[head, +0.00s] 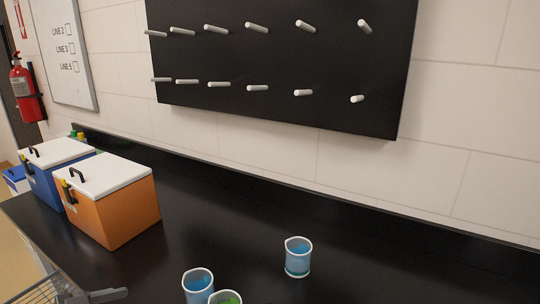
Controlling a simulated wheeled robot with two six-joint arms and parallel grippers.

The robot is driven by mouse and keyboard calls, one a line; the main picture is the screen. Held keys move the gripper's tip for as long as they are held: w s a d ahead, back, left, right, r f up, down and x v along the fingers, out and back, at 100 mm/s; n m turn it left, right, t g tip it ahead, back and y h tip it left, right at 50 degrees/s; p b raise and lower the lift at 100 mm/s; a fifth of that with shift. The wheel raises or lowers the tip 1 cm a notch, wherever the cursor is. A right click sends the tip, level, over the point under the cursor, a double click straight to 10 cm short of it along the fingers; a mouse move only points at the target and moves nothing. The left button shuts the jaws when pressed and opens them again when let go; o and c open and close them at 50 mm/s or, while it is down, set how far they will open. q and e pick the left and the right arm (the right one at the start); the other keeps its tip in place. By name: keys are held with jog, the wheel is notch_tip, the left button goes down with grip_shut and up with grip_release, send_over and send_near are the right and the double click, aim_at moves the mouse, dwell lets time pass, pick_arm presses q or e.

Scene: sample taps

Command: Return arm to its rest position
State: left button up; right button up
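A grey slatted part (48,291) with a dark, finger-like bar (103,295) shows at the bottom left corner, cut off by the frame. It may belong to my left arm, but I cannot be sure. No pair of fingertips can be made out there, so I cannot tell whether that gripper is open or shut. It is in front of the orange cooler box, with nothing visibly held. My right arm and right gripper are out of view.
A cup of blue liquid (298,258) stands on the black counter (400,270). Another blue cup (198,287) and a green one (228,297) stand at the bottom edge. Orange (125,207) and blue (45,184) coolers stand left. A black pegboard (285,57) hangs behind.

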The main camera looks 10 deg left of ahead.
pick_arm(q)
jog(key=s+d+f+n+g+y, duration=0.2)
jog(key=s+f+n+g+y, duration=0.25)
jog(key=s+f, duration=0.4)
jog(key=s+d+f+n+g+y, duration=0.3)
jog(key=s+f+y, duration=0.3)
jog(key=f, duration=0.4)
notch_tip(320, 180, down, 14)
jog(key=w+a+h, duration=0.1)
jog(key=a, duration=0.1)
jog(key=s+f, duration=0.4)
jog(key=f, duration=0.6)
jog(key=s+f+g, duration=0.1)
jog(key=s+f, duration=0.3)
jog(key=f, duration=0.7)
jog(key=shift+s+d+f, duration=0.2)
jog(key=shift+s+d, duration=0.05)
jog(key=shift+o, duration=0.4)
jog(key=s+f+g, duration=0.1)
jog(key=s+f, duration=0.4)
jog(key=s, duration=0.3)
jog(key=shift+s+d+f+h, duration=0.3)
jog(key=shift+d+f+h, duration=0.05)
jog(key=shift+d, duration=0.1)
jog(key=shift+w, duration=0.1)
